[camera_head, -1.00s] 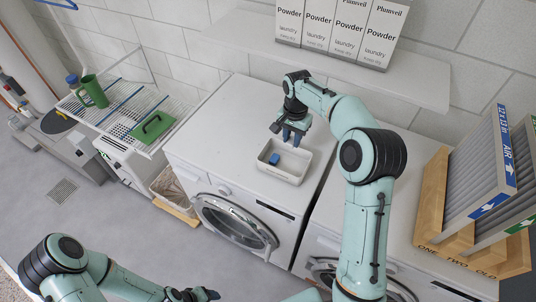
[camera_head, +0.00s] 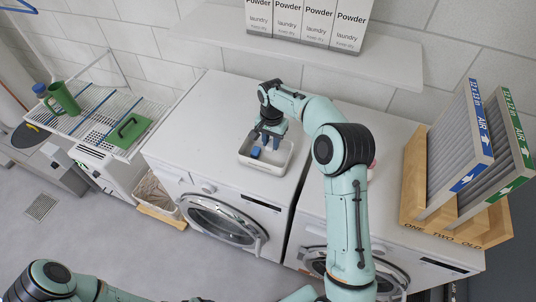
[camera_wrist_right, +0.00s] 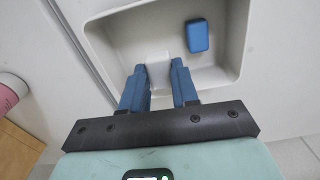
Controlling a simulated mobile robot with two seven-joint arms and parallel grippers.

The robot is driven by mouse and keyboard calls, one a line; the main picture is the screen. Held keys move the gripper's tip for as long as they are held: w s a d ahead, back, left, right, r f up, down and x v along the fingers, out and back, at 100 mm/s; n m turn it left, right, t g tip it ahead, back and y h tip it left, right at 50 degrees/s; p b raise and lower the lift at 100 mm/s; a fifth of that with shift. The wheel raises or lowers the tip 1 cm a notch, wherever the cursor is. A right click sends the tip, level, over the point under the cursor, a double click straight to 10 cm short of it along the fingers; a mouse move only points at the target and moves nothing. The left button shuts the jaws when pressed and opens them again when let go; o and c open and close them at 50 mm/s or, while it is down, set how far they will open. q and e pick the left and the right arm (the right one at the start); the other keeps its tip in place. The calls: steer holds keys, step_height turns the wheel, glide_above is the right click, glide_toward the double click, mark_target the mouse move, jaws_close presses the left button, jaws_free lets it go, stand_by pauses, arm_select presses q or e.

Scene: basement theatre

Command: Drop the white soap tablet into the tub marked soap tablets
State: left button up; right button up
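The white soap tablet (camera_wrist_right: 158,70) is between the blue fingertips of my right gripper (camera_wrist_right: 160,84), which looks shut on it. The tub (camera_head: 264,164) is a pale open box on the left white machine. My right gripper (camera_head: 270,136) is over the tub, which fills much of the wrist view (camera_wrist_right: 119,61). A blue tablet (camera_wrist_right: 197,35) lies on the tub floor; it also shows in the head view (camera_head: 255,152). The tub's marking is not readable. My left arm runs along the bottom left; its gripper is cut off by the bottom edge.
A shelf (camera_head: 300,48) with several powder boxes (camera_head: 288,18) is above and behind the machines. A wooden rack (camera_head: 425,222) with air filters stands at the right. A pink-topped object (camera_wrist_right: 8,95) is partly hidden by my arm. The left machine's top (camera_head: 205,120) is mostly clear.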

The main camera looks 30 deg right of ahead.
steer(key=o, duration=0.4)
steer(key=shift+o, duration=0.2)
steer(key=shift+r, duration=0.15)
arm_select(q)
steer(key=w+r+p, duration=0.1)
steer(key=w+r, duration=0.1)
steer(key=shift+w+r+p, duration=0.15)
steer(key=shift+w+p, duration=0.2)
arm_select(e)
step_height(320, 180, up, 13)
